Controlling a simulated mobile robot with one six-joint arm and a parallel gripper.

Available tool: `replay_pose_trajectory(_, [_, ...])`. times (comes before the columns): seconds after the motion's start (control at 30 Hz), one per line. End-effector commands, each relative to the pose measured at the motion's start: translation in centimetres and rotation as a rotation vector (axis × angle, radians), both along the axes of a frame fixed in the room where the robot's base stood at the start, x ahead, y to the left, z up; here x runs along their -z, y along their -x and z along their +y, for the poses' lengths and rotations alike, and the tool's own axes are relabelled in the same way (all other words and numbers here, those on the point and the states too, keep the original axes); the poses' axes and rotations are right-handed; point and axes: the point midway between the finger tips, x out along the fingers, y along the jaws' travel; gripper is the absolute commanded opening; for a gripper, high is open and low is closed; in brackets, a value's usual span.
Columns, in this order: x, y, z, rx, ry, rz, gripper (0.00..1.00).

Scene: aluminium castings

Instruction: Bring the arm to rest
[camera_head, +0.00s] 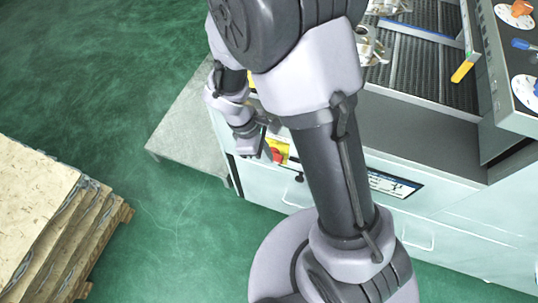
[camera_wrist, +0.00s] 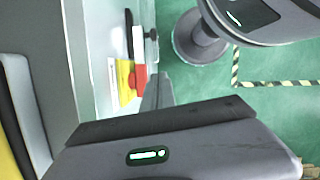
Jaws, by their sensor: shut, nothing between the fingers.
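My gripper (camera_wrist: 157,88) shows in the wrist view with its two narrow grey fingers together and nothing between them. It points towards the side of a pale machine cabinet, close to a yellow and red switch (camera_wrist: 126,80); I cannot tell the exact gap. In the head view my arm stands folded in the middle, its upper links large in front. Its wrist end hangs at the left, beside the cabinet (camera_head: 440,205). The fingers are not clear there. The same yellow and red switch (camera_head: 279,151) shows just right of the wrist.
Metal castings (camera_head: 370,46) lie on the dark ribbed bed on the cabinet. A yellow-handled tool (camera_head: 462,71) lies by a side panel at right. A grey plate (camera_head: 190,125) juts out left of the cabinet. A wooden stack (camera_head: 35,205) stands at lower left. Green floor between is clear.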

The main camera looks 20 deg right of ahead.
Motion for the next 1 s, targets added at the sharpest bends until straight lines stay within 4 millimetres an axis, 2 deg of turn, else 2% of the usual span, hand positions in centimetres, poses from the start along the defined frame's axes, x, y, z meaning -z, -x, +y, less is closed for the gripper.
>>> replay_pose_trajectory(0.33, [0.0,0.0,0.0,0.003,-0.001,-0.003,0.00])
replay_pose_trajectory(0.4, [-0.7,-0.2,-0.1,0.050,-0.012,-0.032,0.00])
replay_pose_trajectory(0.47, [-2.3,-0.2,-0.3,0.165,-0.041,-0.100,0.00])
replay_pose_trajectory(0.53, [-5.2,0.3,-0.6,0.380,-0.102,-0.215,0.00])
replay_pose_trajectory(0.6, [-8.3,1.7,-1.0,0.637,-0.190,-0.336,0.00])
replay_pose_trajectory(0.7, [-11.6,4.4,-1.1,0.974,-0.341,-0.471,0.00])
replay_pose_trajectory(0.83, [-13.9,7.5,-0.7,1.287,-0.527,-0.570,0.00])
replay_pose_trajectory(1.0, [-15.1,9.3,-0.2,1.453,-0.650,-0.607,0.00])
